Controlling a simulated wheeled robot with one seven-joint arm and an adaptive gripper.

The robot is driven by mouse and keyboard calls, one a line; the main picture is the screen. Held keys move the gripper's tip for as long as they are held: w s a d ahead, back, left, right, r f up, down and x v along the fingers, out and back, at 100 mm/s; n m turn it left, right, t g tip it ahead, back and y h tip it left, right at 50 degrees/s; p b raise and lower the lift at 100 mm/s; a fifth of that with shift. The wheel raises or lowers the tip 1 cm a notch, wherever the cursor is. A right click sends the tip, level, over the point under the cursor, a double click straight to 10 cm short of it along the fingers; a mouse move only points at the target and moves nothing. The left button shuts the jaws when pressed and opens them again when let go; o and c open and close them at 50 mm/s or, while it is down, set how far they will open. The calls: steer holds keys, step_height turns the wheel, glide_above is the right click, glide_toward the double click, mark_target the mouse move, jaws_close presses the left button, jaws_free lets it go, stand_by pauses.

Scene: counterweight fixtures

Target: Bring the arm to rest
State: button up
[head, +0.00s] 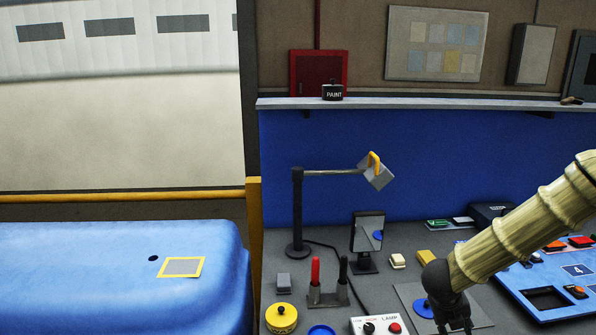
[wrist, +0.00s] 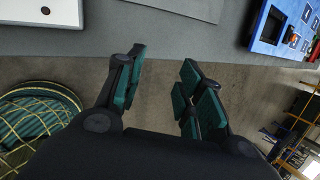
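My arm, with pale ribbed links, comes in from the right in the head view and slants down to the front of the grey workbench (head: 385,290). My gripper (head: 456,325) is at the bottom edge there, partly cut off. In the wrist view my gripper (wrist: 162,85) is open. Its teal-padded fingers stand apart with nothing between them. Below the fingers the wrist view shows brown floor and the grey bench edge.
A blue panel (head: 515,290) lies right of my arm. A lamp (head: 297,215), a small mirror (head: 367,232), a red-and-black tool holder (head: 328,297), a yellow knob (head: 282,318) and a lamp control box (head: 377,326) crowd the bench. A blue padded surface (head: 90,275) is at left.

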steer(key=s+a+f+n+t+y, duration=0.1)
steer(key=s+a+f+n, duration=0.4)
steer(key=f+n, duration=0.5)
steer(key=s+a+f+n, duration=0.3)
steer(key=s+f+n, duration=0.5)
steer(key=f+n, duration=0.2)
steer(key=s+a+f+n+g+y, duration=0.1)
steer(key=s+a+f+n, duration=0.2)
steer(key=s+n, duration=0.3)
steer(key=s+a+f+n+g+y, duration=0.1)
steer(key=s+a+f+n+y, duration=0.2)
steer(key=s, duration=0.5)
steer(key=s+a+f+n+g, duration=0.1)
steer(key=s+a+f+n, duration=0.2)
steer(key=s+n, duration=0.4)
step_height(320, 180, down, 10)
steer(key=b, duration=1)
steer(key=shift+s+d+g, duration=0.15)
steer(key=shift+s+g, duration=0.15)
steer(key=shift+s, duration=0.05)
